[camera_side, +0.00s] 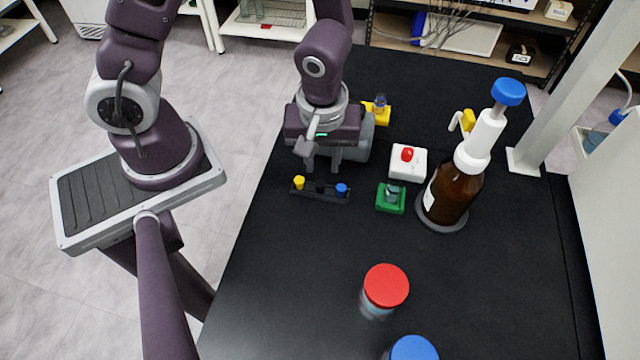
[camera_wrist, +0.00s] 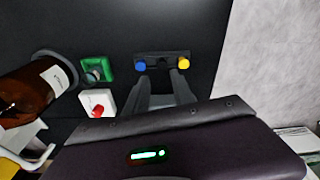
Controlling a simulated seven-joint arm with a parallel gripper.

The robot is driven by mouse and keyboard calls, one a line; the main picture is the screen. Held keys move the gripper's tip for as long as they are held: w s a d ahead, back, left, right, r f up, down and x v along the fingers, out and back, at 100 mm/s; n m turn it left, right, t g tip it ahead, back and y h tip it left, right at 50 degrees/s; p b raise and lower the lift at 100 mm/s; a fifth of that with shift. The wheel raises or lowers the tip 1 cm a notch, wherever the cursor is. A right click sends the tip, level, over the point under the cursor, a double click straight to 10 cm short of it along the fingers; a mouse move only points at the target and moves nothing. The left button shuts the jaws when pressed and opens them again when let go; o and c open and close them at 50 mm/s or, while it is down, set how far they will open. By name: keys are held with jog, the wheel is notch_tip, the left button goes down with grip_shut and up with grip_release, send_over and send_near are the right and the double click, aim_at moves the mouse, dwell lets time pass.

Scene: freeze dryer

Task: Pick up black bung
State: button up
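The small black rack (camera_side: 335,198) lies on the black table with a yellow bung (camera_side: 299,182) at its left end and a blue bung (camera_side: 341,187) at its right end. In the wrist view the rack (camera_wrist: 174,54) also shows, with the blue bung (camera_wrist: 140,65) left and the yellow bung (camera_wrist: 184,62) right. The black bung (camera_wrist: 163,61) sits between them and is hard to tell from the dark rack. My gripper (camera_side: 322,166) is above and just behind the rack. Its fingers (camera_wrist: 160,80) are apart with nothing visible between them.
Right of the rack stand a green holder (camera_side: 391,207) with a small vial, a white box with a red button (camera_side: 408,163) and a tall brown dispenser bottle (camera_side: 450,195). A red-capped jar (camera_side: 385,288) and a blue-capped jar (camera_side: 413,348) stand in front. The table left of them is clear.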

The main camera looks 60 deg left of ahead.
aim_at(320, 184)
jog(key=f, duration=0.4)
jog(key=a+f, duration=0.1)
jog(key=f, duration=0.2)
jog(key=shift+f, duration=0.1)
grip_shut()
